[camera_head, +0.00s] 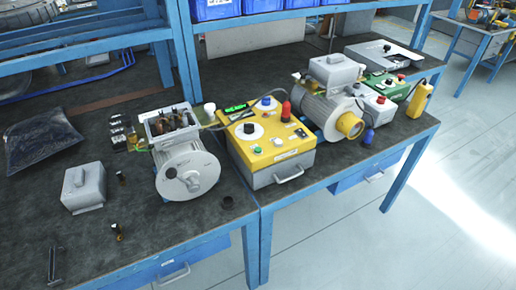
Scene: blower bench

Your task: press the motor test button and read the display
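A yellow-topped control box (262,165) with grey sides and a front handle stands mid-bench. Which control is the motor test button I cannot tell. Neither of my grippers is in view.
An open grey motor (187,172) stands left of the box, and another motor with a yellow shaft end (348,124) stands right. A grey cover (84,188) and black bag (40,138) lie left.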

